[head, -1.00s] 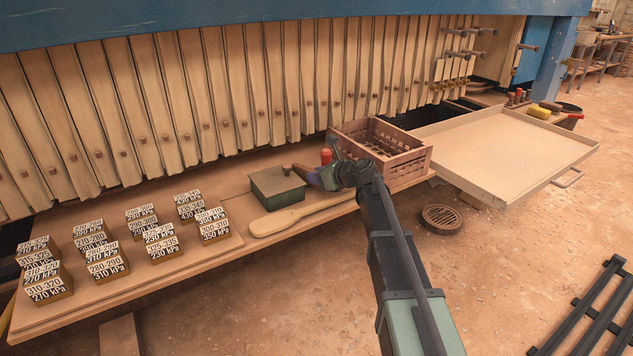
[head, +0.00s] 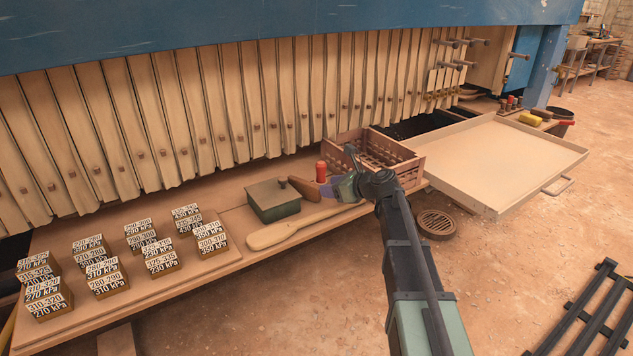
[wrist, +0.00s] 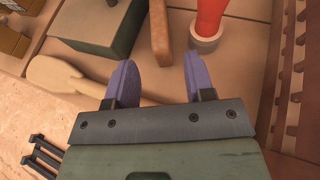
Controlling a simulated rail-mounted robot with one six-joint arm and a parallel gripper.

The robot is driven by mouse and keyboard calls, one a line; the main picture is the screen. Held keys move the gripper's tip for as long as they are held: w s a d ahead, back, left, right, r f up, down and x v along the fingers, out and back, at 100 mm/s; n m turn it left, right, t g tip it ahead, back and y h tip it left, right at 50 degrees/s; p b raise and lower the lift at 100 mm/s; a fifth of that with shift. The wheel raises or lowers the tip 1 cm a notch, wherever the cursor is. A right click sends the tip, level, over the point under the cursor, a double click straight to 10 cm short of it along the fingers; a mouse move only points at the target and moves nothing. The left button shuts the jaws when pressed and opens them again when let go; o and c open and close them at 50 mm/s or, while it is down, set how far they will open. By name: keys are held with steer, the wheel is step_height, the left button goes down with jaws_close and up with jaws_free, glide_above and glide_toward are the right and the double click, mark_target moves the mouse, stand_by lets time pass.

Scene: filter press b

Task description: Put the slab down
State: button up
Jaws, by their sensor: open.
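I cannot single out one slab; several labelled blocks, some stacked, stand on the left of the bench, such as one block (head: 211,246) nearest the box. Their printed tops carry number ranges and kPa values. My gripper (wrist: 161,82) is open, with two purple fingers and nothing between them. In the head view my gripper (head: 338,188) is over the bench, just left of the slatted crate (head: 407,172) and well right of the labelled blocks. In the wrist view the fingers point at bare bench between the paddle and the red cylinder.
A green lidded box (head: 275,206), a wooden paddle (head: 290,232), a brown wedge-like piece (wrist: 160,32) and a red cylinder (head: 321,171) lie close by. A large shallow tray (head: 500,160) is at right. A row of press plates (head: 190,115) stands behind the bench.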

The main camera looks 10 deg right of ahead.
steer(key=p+v, duration=0.1)
steer(key=v, duration=0.3)
steer(key=shift+s, duration=0.1)
steer(key=s+a+f+n+g+h, duration=0.1)
steer(key=s+f+n+g+h, duration=0.2)
steer(key=s+n, duration=0.6)
steer(key=s+a+f+n+g+h, duration=0.2)
steer(key=s+f+n+g+h, duration=0.1)
steer(key=s+n, duration=0.6)
steer(key=s+a+f+n+g+h, duration=0.2)
steer(key=s+f+n+g+h, duration=0.1)
steer(key=s+n, duration=0.5)
steer(key=s+f, duration=0.1)
steer(key=s, duration=0.1)
steer(key=shift+s+a+f+n+g, duration=0.2)
steer(key=shift+s+f+n+g, duration=0.1)
steer(key=shift+n, duration=0.1)
steer(key=shift+o, duration=0.4)
steer(key=shift+d+h, duration=0.1)
steer(key=shift+h, duration=0.2)
